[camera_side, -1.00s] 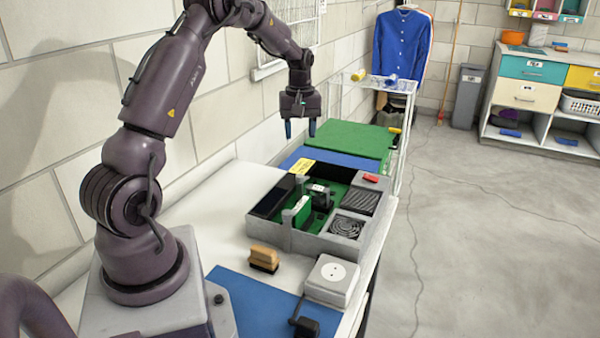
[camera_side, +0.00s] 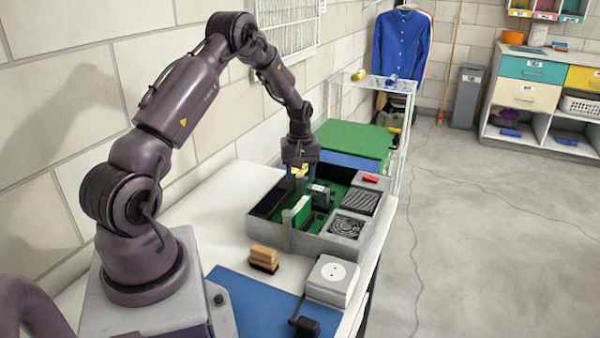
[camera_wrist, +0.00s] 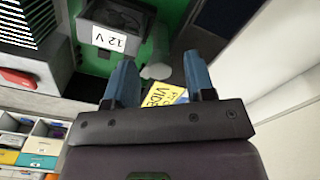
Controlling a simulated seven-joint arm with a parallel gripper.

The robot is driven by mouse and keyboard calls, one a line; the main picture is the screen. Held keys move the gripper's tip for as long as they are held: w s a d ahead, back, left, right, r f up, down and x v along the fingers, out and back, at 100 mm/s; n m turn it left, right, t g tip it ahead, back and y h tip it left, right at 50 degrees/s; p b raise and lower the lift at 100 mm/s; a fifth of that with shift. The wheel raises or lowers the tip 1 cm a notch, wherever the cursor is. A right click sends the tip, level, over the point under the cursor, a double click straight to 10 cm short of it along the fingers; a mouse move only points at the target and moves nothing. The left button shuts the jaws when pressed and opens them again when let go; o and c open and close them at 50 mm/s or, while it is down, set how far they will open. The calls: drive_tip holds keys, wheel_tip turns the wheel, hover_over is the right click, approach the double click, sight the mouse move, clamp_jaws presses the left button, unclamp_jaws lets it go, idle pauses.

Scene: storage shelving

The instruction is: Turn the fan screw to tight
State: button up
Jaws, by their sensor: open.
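My gripper (camera_side: 299,180) is open, pointing down just above the back left part of the grey electronics box (camera_side: 285,236). In the wrist view its two blue fingers (camera_wrist: 162,72) are spread apart with nothing held between them. The round fan grille (camera_side: 347,227) is in the box's front right corner, away from the fingers. A block labelled "12 V" (camera_wrist: 112,40) is left of the fingers in the wrist view; the black block (camera_side: 319,196) also shows in the side view. I cannot make out the fan screw in either view.
A yellow label (camera_wrist: 162,96) lies below and between the fingers. A red switch (camera_side: 371,178) and slatted vent (camera_side: 361,202) are along the box's right side. A wooden-handled brush (camera_side: 264,257) and white socket box (camera_side: 332,279) stand in front.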

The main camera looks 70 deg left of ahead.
clamp_jaws()
drive_tip(key=shift+m, duration=0.3)
drive_tip(key=m, duration=1.1)
drive_tip(key=shift+m, duration=1.8)
